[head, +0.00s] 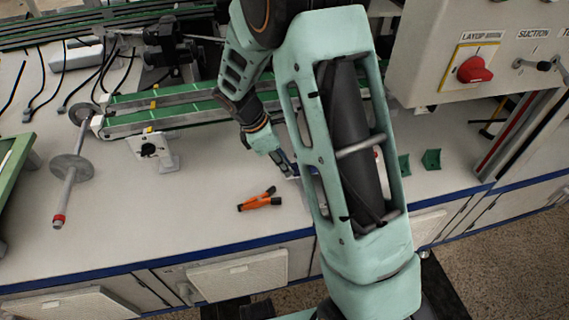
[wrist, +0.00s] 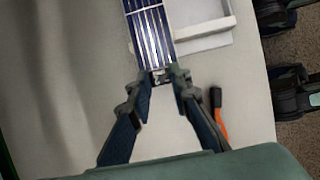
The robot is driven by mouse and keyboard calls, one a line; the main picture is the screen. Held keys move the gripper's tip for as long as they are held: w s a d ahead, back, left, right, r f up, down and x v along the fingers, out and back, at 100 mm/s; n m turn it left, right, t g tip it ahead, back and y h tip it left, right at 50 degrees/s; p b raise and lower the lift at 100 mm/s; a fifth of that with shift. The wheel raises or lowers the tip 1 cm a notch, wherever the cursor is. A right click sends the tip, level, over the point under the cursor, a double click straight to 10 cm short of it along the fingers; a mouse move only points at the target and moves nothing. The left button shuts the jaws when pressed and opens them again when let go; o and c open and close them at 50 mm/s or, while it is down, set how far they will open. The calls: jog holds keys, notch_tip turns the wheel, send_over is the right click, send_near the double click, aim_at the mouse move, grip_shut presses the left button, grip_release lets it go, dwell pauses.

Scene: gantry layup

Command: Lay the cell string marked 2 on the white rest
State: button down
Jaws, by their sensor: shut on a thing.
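In the wrist view a dark blue cell string (wrist: 150,35) with pale lines runs up from my gripper (wrist: 160,80) to the top edge. The fingertips are closed on the string's near end. Its far end is out of view, and I see no number on it. A white rest (wrist: 205,35) lies beside and partly under the string, to its right; I cannot tell whether the string touches it. In the head view my gripper (head: 288,168) is low over the white bench, and my arm hides most of the string and the rest.
Orange-handled pliers (head: 260,200) lie on the bench, and their handle shows in the wrist view (wrist: 220,115). Small green blocks (head: 431,159) lie to the right. A green conveyor (head: 180,110) runs behind. A control box with a red knob (head: 474,69) stands at the back right.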

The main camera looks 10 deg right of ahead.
jog(key=shift+f, duration=0.3)
jog(key=c, duration=1.8)
grip_release()
jog(key=shift+o, duration=0.2)
jog(key=shift+r, duration=0.25)
jog(key=a+p+v, duration=0.1)
jog(key=p+v, duration=0.2)
jog(key=v, duration=0.3)
jog(key=a+p, duration=0.1)
jog(key=a, duration=0.9)
jog(key=shift+a+f, duration=0.3)
jog(key=shift+a, duration=0.05)
